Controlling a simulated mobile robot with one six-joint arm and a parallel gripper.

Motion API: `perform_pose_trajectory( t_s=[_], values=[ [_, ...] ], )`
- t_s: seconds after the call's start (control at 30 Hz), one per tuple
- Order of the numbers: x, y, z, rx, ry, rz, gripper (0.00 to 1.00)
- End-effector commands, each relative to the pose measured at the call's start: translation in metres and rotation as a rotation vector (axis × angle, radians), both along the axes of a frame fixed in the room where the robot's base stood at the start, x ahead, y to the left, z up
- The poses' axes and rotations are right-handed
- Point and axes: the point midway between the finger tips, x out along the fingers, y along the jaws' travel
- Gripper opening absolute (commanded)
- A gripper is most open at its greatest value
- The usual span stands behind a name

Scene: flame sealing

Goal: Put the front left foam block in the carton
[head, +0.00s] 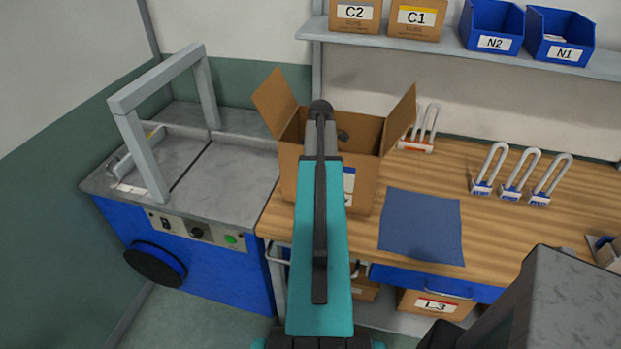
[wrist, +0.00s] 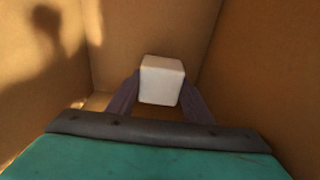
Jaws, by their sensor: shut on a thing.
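The open carton (head: 366,133) stands on the wooden bench with its flaps spread. My arm reaches over it and hides part of it in the head view. In the wrist view, my gripper (wrist: 160,88) is inside the carton, between its brown walls (wrist: 130,30). It is shut on a white foam block (wrist: 162,78), one finger on each side of it. I cannot tell whether the block touches the carton's floor. The gripper and block are hidden in the head view.
A blue mat (head: 421,226) lies bare right of the carton. Several padlock-like items (head: 510,187) stand farther right, and an orange-based one (head: 417,143) stands just behind the carton's right flap. A blue-sided machine with a grey frame (head: 165,130) stands left. A shelf (head: 430,46) with boxes and bins runs above.

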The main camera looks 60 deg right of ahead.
Motion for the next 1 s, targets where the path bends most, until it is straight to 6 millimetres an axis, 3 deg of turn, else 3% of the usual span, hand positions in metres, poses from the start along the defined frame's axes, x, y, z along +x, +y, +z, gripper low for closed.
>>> perform_pose_trajectory(
  t_s=[0.3,0.77,0.8,0.9,1.0],
  values=[
    [0.0,0.0,-0.023,0.0,0.0,0.0,0.22],
    [0.0,0.0,-0.027,0.0,0.0,0.0,0.22],
    [0.0,0.0,-0.028,0.0,0.0,0.0,0.48],
    [0.0,0.0,-0.027,0.0,0.0,0.0,0.65],
    [0.0,0.0,-0.027,0.0,0.0,0.0,0.65]
  ],
)
